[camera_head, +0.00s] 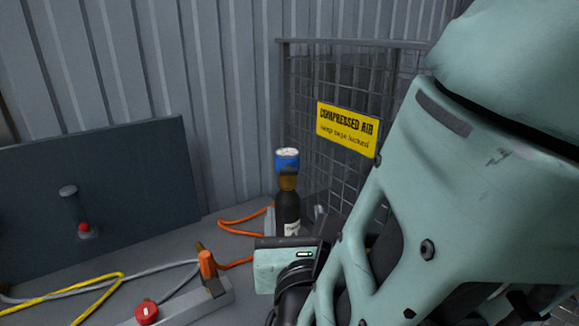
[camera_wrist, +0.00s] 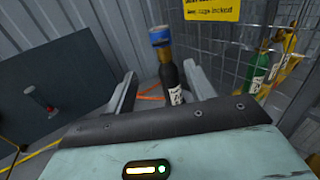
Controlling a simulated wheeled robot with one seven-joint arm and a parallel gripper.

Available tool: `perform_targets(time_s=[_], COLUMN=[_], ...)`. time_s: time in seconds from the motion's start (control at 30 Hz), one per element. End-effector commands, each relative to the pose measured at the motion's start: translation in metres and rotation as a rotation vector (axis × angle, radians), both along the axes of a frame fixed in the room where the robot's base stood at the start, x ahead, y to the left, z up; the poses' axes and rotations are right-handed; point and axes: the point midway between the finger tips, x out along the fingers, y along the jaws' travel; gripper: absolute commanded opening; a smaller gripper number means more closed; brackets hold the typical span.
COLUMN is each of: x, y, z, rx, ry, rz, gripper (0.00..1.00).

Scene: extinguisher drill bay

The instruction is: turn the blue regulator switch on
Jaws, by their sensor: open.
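The blue regulator switch (camera_head: 287,160) is a blue band with a pale top, above a brass-coloured neck on a black bottle (camera_head: 288,212) with a white label. The blue part also shows at the top of the wrist view (camera_wrist: 160,37). My gripper (camera_wrist: 160,68) is open, with one finger on each side of the bottle as seen in the wrist view. Its fingertips appear lower than the blue part, and I see nothing held. In the head view my gripper's body hides the bottle's base. I cannot tell whether the fingers touch the bottle.
A wire mesh cage (camera_head: 310,95) with a yellow sign (camera_head: 348,130) stands behind and right. A green bottle (camera_wrist: 258,72) shows at right. A dark panel (camera_head: 125,180) with a red-knobbed lever (camera_head: 83,226), an orange lever (camera_head: 207,264), a red button (camera_head: 147,313) and cables lie left.

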Motion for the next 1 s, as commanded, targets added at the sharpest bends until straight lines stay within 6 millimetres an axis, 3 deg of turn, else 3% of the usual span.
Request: perform_targets(time_s=[0.4, 0.6, 0.8, 1.0], x=[0.089, 0.123, 0.14, 0.143], y=[0.004, 0.007, 0.008, 0.008], z=[0.002, 0.001, 0.001, 0.0], rx=[0.0, 0.0, 0.0, 0.001], ry=[0.001, 0.001, 0.001, 0.002], rz=[-0.005, -0.003, -0.003, -0.002], gripper=[0.55, 0.55, 0.55, 0.55])
